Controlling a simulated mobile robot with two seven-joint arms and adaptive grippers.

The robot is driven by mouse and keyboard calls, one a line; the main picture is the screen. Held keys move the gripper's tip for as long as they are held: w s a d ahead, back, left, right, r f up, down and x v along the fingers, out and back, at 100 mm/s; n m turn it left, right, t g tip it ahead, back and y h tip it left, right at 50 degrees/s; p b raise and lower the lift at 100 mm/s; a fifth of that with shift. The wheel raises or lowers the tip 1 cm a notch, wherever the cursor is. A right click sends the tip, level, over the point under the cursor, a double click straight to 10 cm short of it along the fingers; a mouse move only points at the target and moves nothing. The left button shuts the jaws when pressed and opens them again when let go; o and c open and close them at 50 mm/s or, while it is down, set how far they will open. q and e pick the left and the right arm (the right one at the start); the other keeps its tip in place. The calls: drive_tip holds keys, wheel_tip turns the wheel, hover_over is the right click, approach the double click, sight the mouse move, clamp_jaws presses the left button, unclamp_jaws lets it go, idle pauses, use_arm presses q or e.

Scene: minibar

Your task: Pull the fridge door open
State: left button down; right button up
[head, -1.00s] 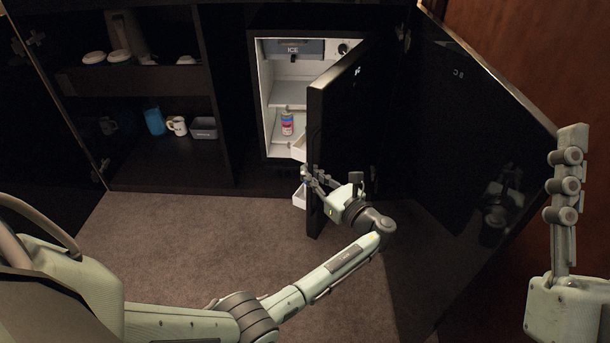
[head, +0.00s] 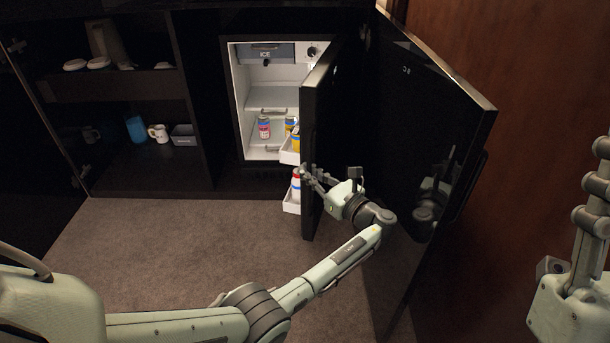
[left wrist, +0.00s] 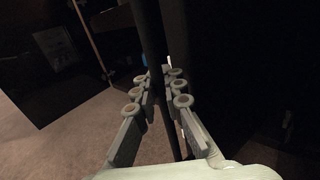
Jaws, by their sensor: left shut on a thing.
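The black fridge door (head: 318,130) stands wide ajar, its edge facing me, and the lit white interior (head: 270,95) shows to its left. My left gripper (head: 312,178) is shut on the door's free edge, low down. In the left wrist view my fingers (left wrist: 158,98) lie on both sides of the dark door edge (left wrist: 153,45). My right gripper (head: 595,185) is raised at the right edge of the head view, away from the door; its fingertips are partly cut off and its jaw state is unclear.
A can (head: 264,127) stands on the fridge shelf. White door racks (head: 291,208) hold several containers. A dark cabinet door (head: 420,120) stands open to the right. Open shelves (head: 130,85) with cups are at the left. The carpet (head: 180,240) is clear.

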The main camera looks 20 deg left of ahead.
sight(310, 142)
use_arm(q)
drive_tip(key=shift+s+f, duration=0.25)
drive_tip(key=c, duration=1.9)
unclamp_jaws()
drive_tip(key=shift+r, duration=0.1)
drive_tip(key=shift+w+r, duration=0.1)
wheel_tip(310, 142, up, 10)
drive_tip(key=shift+f, duration=0.1)
